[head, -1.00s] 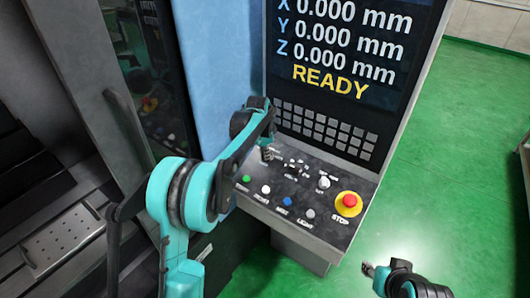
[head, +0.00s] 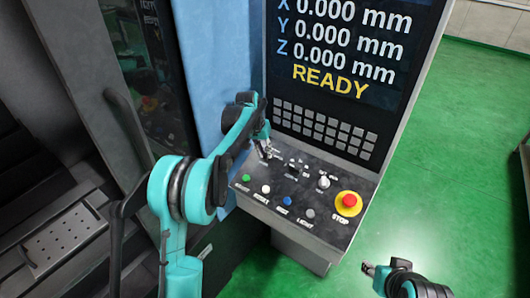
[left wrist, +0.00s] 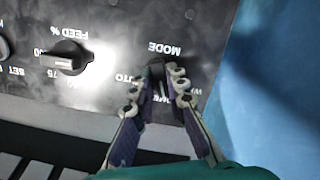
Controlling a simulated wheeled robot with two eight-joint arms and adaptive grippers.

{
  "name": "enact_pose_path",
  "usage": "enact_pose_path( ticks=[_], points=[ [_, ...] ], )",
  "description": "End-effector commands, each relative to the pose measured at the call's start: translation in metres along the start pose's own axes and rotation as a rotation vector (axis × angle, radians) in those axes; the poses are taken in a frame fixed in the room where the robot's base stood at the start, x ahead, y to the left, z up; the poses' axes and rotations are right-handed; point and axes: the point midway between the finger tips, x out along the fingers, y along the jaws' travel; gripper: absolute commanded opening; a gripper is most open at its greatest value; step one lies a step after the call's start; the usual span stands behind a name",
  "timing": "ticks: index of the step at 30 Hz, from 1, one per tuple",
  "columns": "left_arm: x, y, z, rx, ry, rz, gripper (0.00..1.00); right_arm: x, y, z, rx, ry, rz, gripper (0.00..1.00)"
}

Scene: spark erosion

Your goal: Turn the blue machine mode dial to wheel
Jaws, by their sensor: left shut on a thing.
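The mode dial (left wrist: 156,72) is a dark knob on the control panel, under the printed word MODE, which appears upside down in the left wrist view. The labels AUTO and one starting with W lie on either side of it. My left gripper (left wrist: 158,86) is shut on the dial, one finger on each side. In the head view my left gripper (head: 265,150) is at the panel's back left and hides most of the dial. The dial's exact pointing is hard to tell. My right gripper (head: 369,269) is away from the panel at the lower right, its jaw gap unclear.
The feed dial (left wrist: 68,57) is beside the mode dial. The panel (head: 270,208) also bears a green button (head: 246,178), white, blue and grey buttons, and a red stop button (head: 348,201). A keypad (head: 322,130) and a screen reading READY (head: 345,45) rise behind.

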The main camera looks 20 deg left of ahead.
Motion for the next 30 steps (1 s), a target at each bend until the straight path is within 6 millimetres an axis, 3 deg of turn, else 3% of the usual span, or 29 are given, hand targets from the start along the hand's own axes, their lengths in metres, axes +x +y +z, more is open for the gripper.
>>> enact_pose_path(
  ticks=[18,30],
  points=[
    [-0.0006,-0.0011,-0.0015,-0.550,0.006,0.099,0.00,0.0042,0.0000,0.0030,0.000,0.000,0.000,0.40],
    [-0.0008,-0.0010,-0.0013,-0.753,0.005,0.135,0.00,0.0062,0.0000,0.0045,0.000,0.000,0.000,0.40]
  ],
)
